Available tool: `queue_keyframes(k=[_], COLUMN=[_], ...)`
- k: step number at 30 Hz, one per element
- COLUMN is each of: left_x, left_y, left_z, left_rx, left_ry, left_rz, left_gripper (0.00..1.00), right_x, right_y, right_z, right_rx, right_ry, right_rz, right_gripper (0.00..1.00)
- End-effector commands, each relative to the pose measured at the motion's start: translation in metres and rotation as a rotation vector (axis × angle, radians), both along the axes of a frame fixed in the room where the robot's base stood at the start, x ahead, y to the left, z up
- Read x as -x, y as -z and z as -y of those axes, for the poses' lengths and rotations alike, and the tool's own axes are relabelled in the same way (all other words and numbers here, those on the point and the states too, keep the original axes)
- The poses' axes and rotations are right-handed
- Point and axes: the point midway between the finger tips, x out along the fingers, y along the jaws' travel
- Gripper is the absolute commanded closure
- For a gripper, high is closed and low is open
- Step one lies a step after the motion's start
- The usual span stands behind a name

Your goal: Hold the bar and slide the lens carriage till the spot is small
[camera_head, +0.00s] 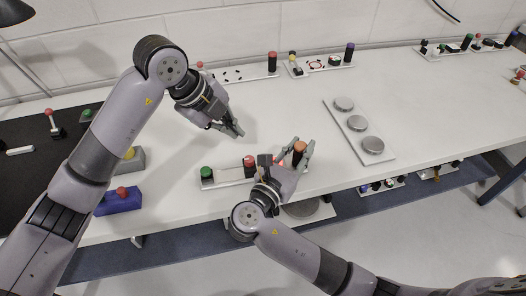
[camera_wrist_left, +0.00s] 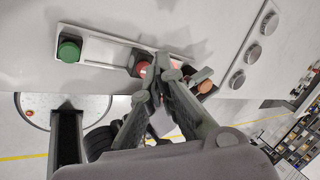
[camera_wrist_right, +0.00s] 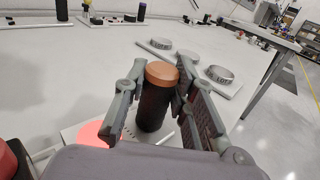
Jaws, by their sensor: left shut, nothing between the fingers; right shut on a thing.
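The white bar (camera_head: 231,174) lies near the table's front edge. A green-capped post (camera_head: 206,172) stands at its left end; it also shows in the left wrist view (camera_wrist_left: 69,50). A red-topped carriage (camera_head: 249,162) sits further right, partly hidden by my right arm. A dark post with an orange cap (camera_wrist_right: 155,105) stands at the right end. A large pale red spot (camera_wrist_right: 95,134) glows beside that post. My right gripper (camera_head: 301,152) is shut on the orange-capped post. My left gripper (camera_head: 238,131) is shut and empty above and behind the bar, apart from the carriage.
A white plate with metal discs (camera_head: 359,133) lies to the right. A blue block with a red knob (camera_head: 119,202) and a grey block with a yellow knob (camera_head: 130,160) stand at left. Other fixtures line the back wall. The table between is clear.

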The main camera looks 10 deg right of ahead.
Motion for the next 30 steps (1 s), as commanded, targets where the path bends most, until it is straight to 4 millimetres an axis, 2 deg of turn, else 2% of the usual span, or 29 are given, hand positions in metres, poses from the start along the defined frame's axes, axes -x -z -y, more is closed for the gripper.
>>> queue_keyframes(k=[6,13,20,23,30], left_x=[0.006,0.014,0.017,0.018,0.018], left_y=[-0.009,-0.015,-0.011,0.001,0.043], left_z=[0.020,0.032,0.037,0.041,0.056], left_rx=[0.015,-0.003,-0.014,-0.016,-0.015], left_ry=[-0.402,-0.714,-0.823,-0.826,-0.825], left_rz=[-0.269,-0.448,-0.506,-0.510,-0.510], left_gripper=[1.00,1.00,1.00,1.00,1.00], right_x=[0.000,0.000,0.000,0.000,0.000], right_y=[0.000,0.000,0.000,0.000,0.000], right_z=[0.000,0.000,0.000,0.000,0.000], right_rx=[0.000,-0.001,-0.001,-0.001,0.000], right_ry=[0.000,0.000,0.000,0.000,0.000], right_rz=[0.000,0.001,0.001,0.001,0.000], right_gripper=[1.00,1.00,1.00,1.00,1.00])
